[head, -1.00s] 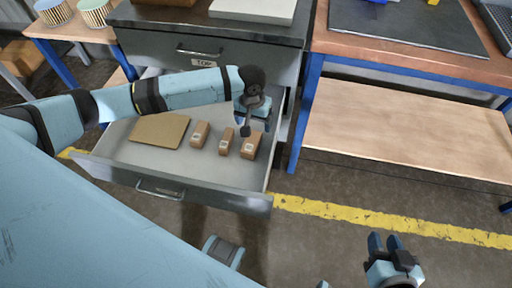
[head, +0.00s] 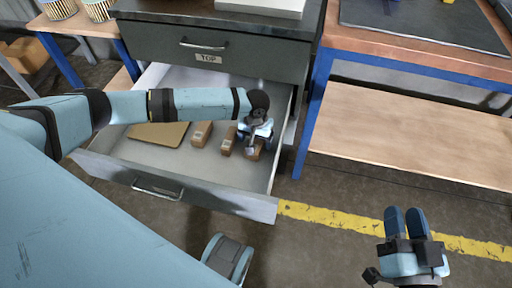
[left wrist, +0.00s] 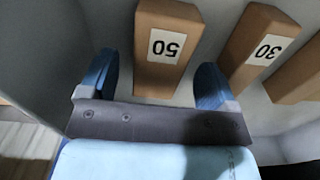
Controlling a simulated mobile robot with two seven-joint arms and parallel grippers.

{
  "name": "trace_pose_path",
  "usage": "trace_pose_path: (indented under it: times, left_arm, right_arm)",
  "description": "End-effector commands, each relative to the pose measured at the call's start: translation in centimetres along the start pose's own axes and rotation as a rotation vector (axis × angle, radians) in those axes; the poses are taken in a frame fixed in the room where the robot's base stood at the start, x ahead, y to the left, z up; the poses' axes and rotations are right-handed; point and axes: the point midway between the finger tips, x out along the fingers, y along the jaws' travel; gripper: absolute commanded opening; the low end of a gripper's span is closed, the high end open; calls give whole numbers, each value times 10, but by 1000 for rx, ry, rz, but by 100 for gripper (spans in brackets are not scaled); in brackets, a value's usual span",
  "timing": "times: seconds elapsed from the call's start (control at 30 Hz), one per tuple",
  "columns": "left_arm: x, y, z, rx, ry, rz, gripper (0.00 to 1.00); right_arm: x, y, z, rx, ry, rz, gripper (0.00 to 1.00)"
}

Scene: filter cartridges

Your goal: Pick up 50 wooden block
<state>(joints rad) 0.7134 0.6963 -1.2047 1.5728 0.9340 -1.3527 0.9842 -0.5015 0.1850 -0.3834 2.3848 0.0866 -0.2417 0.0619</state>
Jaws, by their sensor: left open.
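The 50 wooden block (left wrist: 164,48) is a brown block with a white label reading 50, upside down in the left wrist view. It lies in the open drawer (head: 225,196), rightmost of the row of blocks; its visible end (head: 254,154) is partly hidden in the head view. My left gripper (head: 256,141) is over this block, open and pointing down. In the left wrist view its blue fingers (left wrist: 157,82) stand on either side of the block, with gaps. My right gripper (head: 404,213) is empty, over the floor at lower right; its fingers look close together.
The block labelled 30 (left wrist: 262,45) lies close beside the 50 block. A third block (head: 202,134) and a flat brown board (head: 158,135) lie further left in the drawer. The drawer walls enclose them. A workbench (head: 410,135) stands right of the cabinet.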

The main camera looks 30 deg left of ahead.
Motion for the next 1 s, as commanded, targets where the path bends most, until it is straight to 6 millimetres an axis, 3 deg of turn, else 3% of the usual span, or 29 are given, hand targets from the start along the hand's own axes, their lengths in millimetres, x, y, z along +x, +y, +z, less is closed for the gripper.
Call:
trace_pose_path:
  times: [0.1,0.37,0.63,1.0]
  left_arm:
    - [15,1,0,0,1,1,83]
    - [17,0,0,0,1,1,83]
    - [17,1,0,0,1,1,27]
    - [6,1,0,1,2,2,27]
  right_arm:
    - [1,-5,-7,9,52,-21,36]
    - [1,-7,-12,12,68,-26,36]
    - [1,-7,-12,12,66,-26,36]
    - [1,-7,-15,7,57,-24,36]
